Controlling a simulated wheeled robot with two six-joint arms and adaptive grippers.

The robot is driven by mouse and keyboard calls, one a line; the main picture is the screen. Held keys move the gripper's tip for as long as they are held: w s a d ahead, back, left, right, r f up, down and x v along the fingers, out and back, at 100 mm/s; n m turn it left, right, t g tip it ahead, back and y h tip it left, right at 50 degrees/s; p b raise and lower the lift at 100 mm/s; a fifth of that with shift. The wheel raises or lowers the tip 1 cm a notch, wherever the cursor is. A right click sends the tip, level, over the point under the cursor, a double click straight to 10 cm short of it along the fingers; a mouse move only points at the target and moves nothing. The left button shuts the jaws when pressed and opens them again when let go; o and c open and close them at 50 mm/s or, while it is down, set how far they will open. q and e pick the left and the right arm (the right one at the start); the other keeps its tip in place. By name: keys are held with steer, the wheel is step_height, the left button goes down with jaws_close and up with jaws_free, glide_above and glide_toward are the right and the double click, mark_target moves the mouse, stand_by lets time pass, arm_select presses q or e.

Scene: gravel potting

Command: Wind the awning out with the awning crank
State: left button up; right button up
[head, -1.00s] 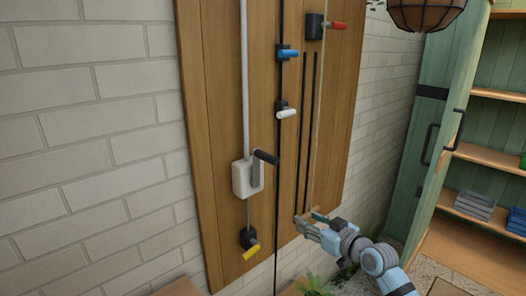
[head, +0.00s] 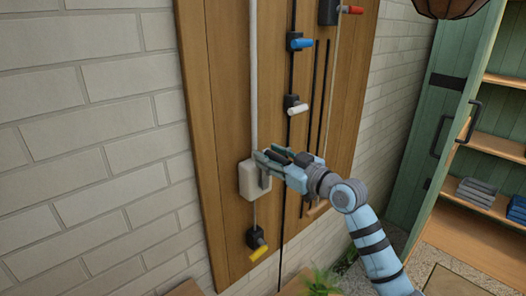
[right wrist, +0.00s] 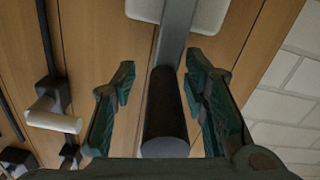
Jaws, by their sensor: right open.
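The awning crank is a white box (head: 248,182) on the wooden board, with a grey arm and a black handle; the gripper covers most of these in the head view. In the right wrist view, the black handle (right wrist: 165,112) points toward the camera, with the grey crank arm (right wrist: 177,32) and white box (right wrist: 143,9) beyond it. My right gripper (head: 264,162) is open, its fingers on either side of the handle with gaps visible. It also shows in the right wrist view (right wrist: 160,76). The awning and my left gripper are out of view.
Other handles on the board are blue (head: 300,43), white (head: 297,109), yellow (head: 258,253) and red (head: 351,9). A small wooden pull (head: 318,209) hangs right of the gripper. A green cabinet (head: 440,125) stands at right, a brick wall (head: 90,130) at left.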

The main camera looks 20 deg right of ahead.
steer(key=shift+s+r, duration=0.2)
steer(key=shift+s, duration=0.2)
steer(key=shift+s+a, duration=0.1)
steer(key=shift+c, duration=1.4)
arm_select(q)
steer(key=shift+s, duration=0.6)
arm_select(e)
jaws_close()
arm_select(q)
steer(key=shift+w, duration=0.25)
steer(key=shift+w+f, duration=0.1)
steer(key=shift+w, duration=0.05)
arm_select(e)
steer(key=shift+w+d+m, duration=0.2)
steer(key=shift+m, duration=0.1)
